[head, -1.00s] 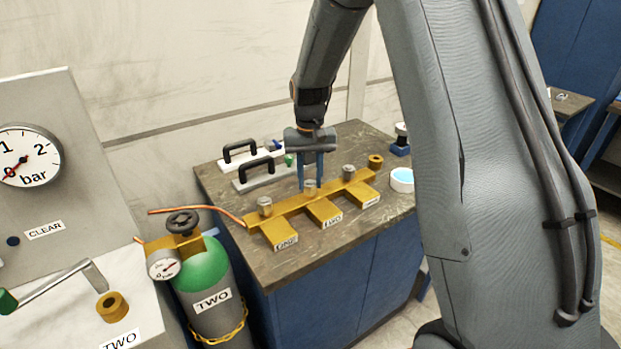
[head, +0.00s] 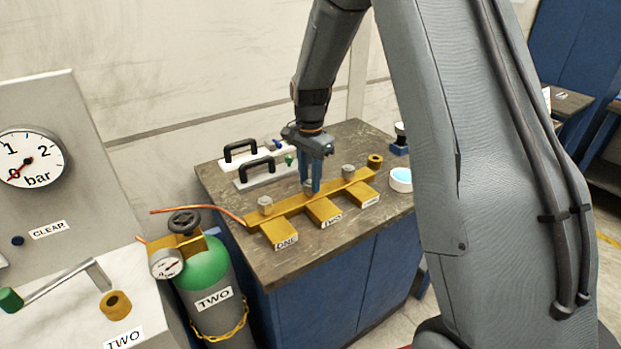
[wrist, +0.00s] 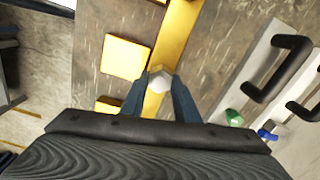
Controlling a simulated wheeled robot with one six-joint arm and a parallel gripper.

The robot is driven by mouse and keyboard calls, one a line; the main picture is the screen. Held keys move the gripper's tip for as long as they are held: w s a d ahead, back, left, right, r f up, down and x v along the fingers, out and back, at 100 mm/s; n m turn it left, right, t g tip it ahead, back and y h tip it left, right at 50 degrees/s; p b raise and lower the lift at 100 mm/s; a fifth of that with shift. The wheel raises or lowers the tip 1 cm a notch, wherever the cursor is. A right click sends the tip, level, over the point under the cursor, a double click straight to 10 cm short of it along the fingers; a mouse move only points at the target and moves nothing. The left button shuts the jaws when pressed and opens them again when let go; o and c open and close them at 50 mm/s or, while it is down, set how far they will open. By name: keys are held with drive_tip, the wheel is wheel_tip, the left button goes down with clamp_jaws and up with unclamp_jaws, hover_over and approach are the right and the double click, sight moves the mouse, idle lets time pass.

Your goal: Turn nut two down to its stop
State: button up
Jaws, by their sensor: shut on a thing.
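Nut two (head: 308,187) is a grey hex nut on the brass manifold (head: 285,207), behind the label reading TWO. My gripper (head: 313,188) points straight down over it, its blue fingers shut on the nut. In the wrist view the nut (wrist: 160,79) shows between the two fingertips (wrist: 160,84), on the brass bar. The fingers hide part of the nut in the head view. Another grey nut (head: 265,204) stands at the label ONE, and a third (head: 348,172) stands further right. How far nut two stands above its seat cannot be made out.
Two plates with black handles (head: 256,167) lie behind the manifold, close to my gripper. A white dish with blue inside (head: 401,178) stands at the right. A green cylinder (head: 208,271) marked TWO stands left of the bench. The bench front (head: 275,265) is clear.

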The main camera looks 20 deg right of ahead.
sight(310, 183)
drive_tip(key=shift+w+r+m, duration=0.1)
drive_tip(key=shift+m, duration=1)
drive_tip(key=o, duration=1)
drive_tip(key=shift+o, duration=0.2)
wheel_tip(310, 183, up, 8)
drive_tip(key=shift+f+b, duration=0.15)
drive_tip(key=shift+b, duration=0.8)
drive_tip(key=s+f+n, duration=0.2)
drive_tip(key=s+n, duration=0.5)
drive_tip(key=s, duration=0.5)
drive_tip(key=s+f+n+t, duration=0.1)
drive_tip(key=s+f+n, duration=0.2)
drive_tip(key=s+n, duration=0.4)
drive_tip(key=s, duration=0.6)
drive_tip(key=shift+s+f, duration=0.15)
drive_tip(key=shift+s, duration=0.1)
